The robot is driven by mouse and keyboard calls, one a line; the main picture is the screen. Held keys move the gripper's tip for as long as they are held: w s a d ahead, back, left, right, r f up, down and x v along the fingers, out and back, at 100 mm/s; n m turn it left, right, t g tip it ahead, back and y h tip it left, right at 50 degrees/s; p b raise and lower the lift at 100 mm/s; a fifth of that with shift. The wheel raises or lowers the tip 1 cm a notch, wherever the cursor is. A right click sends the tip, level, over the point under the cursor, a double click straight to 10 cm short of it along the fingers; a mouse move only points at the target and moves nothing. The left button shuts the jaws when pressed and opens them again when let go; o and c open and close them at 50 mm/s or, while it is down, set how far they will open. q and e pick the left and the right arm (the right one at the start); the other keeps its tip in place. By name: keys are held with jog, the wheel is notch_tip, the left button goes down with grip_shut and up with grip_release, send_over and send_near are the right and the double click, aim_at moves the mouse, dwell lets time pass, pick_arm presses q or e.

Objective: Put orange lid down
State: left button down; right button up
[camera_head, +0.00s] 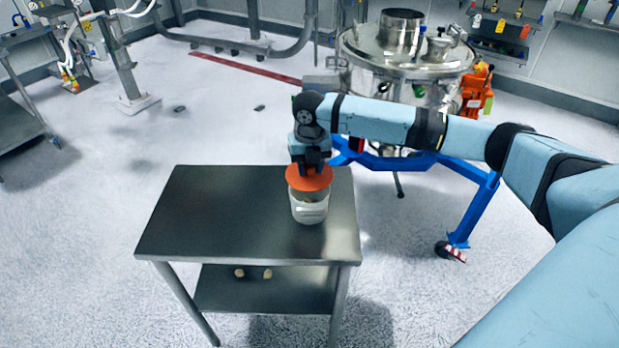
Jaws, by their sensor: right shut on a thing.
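The orange lid (309,180) is a round disc at the top of a whitish container (309,209). The container stands upright near the right edge of the dark metal table (222,220). My right gripper (310,167) points down from above and is shut on the orange lid; its fingertips are mostly hidden by the lid and the wrist. I cannot tell whether the lid rests on the container's rim or is held just above it. My left gripper is not in view.
The table's left and middle top is bare. Two small pale objects (253,273) lie on its lower shelf. A large steel sifter (405,60) on a blue wheeled frame (470,215) stands behind to the right. A grey cart (22,110) stands at the far left.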

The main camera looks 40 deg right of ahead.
aim_at(310, 174)
jog(key=shift+f, duration=2.15)
jog(key=shift+f, duration=0.2)
jog(key=o, duration=0.9)
jog(key=shift+f, duration=0.1)
